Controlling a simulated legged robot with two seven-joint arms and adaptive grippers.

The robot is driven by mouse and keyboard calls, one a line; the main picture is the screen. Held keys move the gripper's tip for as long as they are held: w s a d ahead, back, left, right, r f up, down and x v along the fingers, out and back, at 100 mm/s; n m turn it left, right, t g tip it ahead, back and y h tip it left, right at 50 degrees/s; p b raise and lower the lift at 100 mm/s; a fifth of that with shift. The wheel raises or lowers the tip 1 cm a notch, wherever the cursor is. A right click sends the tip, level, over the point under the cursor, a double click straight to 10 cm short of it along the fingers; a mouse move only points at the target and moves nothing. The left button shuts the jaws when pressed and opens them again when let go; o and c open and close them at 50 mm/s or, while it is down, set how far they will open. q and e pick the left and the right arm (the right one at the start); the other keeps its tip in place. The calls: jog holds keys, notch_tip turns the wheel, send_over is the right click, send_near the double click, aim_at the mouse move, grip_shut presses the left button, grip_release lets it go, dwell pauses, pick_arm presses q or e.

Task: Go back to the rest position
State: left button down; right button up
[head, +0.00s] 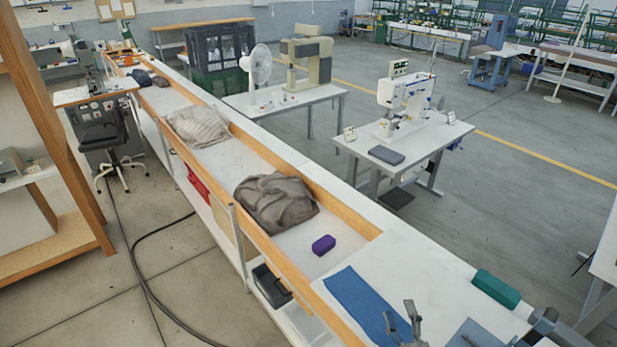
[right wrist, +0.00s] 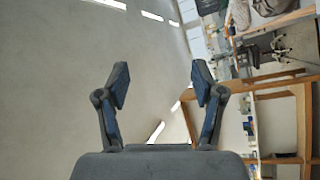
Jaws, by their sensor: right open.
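My right gripper (head: 402,318) shows at the bottom of the head view, over the near end of the long white bench, with its two fingers apart. In the right wrist view my right gripper (right wrist: 161,82) is open, with nothing between its fingers. A flat blue cloth (head: 360,300) lies on the bench beside the gripper in the head view, partly hidden by it. A green block (head: 497,288) sits at the bench's right edge.
A purple block (head: 323,244) and a crumpled grey-brown cloth (head: 275,203) lie in the wood-railed trough of the bench (head: 420,262). A pale cloth bundle (head: 198,126) lies farther back. A sewing machine (head: 403,94) stands on a separate table. Open floor separates the tables.

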jog(key=s+d+f+m+g+h, duration=0.3)
jog(key=s+f+m+g, duration=0.15)
jog(key=f, duration=0.35)
jog(key=s+d+f+m+g+h, duration=0.3)
jog(key=f+m+g, duration=0.25)
jog(key=f, duration=0.35)
jog(key=s+a+f+m+g+y, duration=0.1)
jog(key=s+a+f+g+y, duration=0.2)
jog(key=s, duration=0.4)
jog(key=s+a+f+m+g, duration=0.2)
jog(key=s+a+f+g, duration=0.2)
jog(key=s+f, duration=0.3)
notch_tip(320, 180, down, 27)
jog(key=s+d+g, duration=0.1)
jog(key=s, duration=0.2)
pick_arm(q)
jog(key=shift+d+f+b, duration=0.45)
jog(key=shift+f+b, duration=0.3)
jog(key=shift+b, duration=0.05)
pick_arm(e)
jog(key=s+d+f+g, duration=0.1)
jog(key=s+d+f, duration=0.1)
jog(key=s+f, duration=1.3)
jog(key=shift+s+d+f+n, duration=0.2)
jog(key=shift+s+d+n, duration=0.15)
jog(key=shift+s, duration=0.45)
